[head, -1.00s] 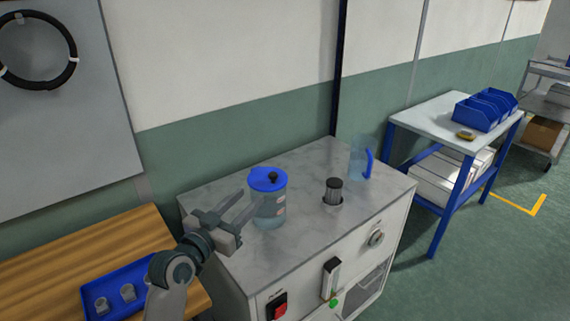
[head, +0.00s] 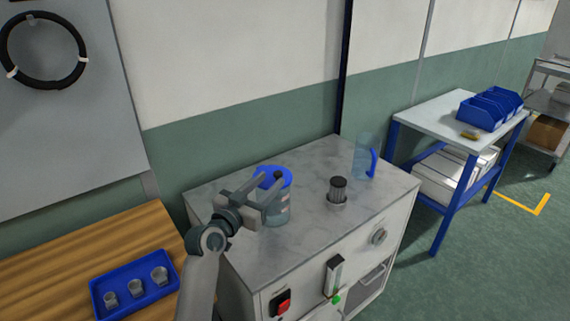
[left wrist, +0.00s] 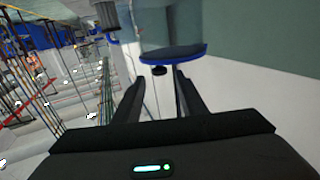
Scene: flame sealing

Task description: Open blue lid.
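A clear container (head: 277,214) with a blue lid (head: 285,176) stands upright on the marble-topped cabinet. My right gripper is not in view.
A clear pitcher with a blue handle (head: 373,163) and a dark cylindrical fitting (head: 338,190) stand to the right on the cabinet (head: 235,240). A blue tray (head: 122,308) with small cups lies on the wooden table at left. Bare marble lies between container and fitting.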

